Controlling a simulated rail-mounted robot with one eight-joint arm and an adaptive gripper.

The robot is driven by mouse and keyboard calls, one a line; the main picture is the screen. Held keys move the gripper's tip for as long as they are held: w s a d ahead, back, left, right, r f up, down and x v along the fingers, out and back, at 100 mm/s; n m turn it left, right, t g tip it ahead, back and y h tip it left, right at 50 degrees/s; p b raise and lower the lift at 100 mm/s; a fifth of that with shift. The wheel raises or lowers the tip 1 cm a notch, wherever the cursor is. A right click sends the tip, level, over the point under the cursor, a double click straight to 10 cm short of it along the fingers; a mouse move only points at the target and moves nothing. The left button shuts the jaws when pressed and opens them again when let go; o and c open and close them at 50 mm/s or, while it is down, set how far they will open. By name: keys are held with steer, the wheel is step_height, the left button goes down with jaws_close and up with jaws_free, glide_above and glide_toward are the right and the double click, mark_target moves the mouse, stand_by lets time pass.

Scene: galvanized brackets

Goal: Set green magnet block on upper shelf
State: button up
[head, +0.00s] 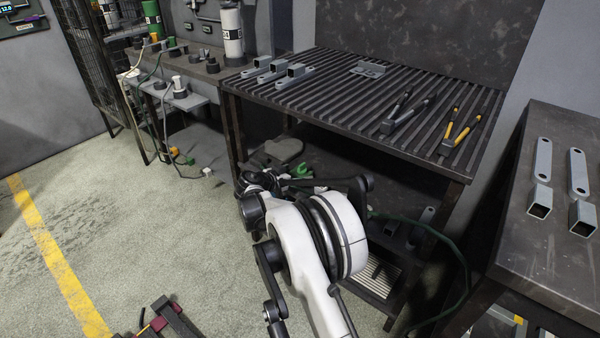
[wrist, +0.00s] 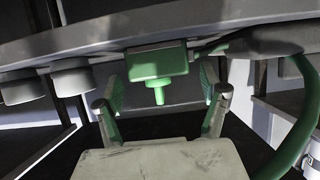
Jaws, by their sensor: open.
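In the wrist view a green block (wrist: 157,62) with a short green peg sits against a grey curved edge (wrist: 60,45), at the top middle of the picture. I take it for the green magnet block.
A green hose (wrist: 299,110) curves along the right of the wrist view. Grey round parts (wrist: 75,80) are at its left. In the head view, pliers-like tools (head: 408,112) and brackets lie on the slatted table. A bench (head: 540,255) stands right; floor is open left.

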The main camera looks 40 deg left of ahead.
steer(key=p+v, duration=0.2)
steer(key=v, duration=0.7)
steer(key=shift+s+r, duration=0.15)
steer(key=shift+s, duration=0.1)
steer(key=shift+d, duration=0.1)
steer(key=shift+w, duration=0.1)
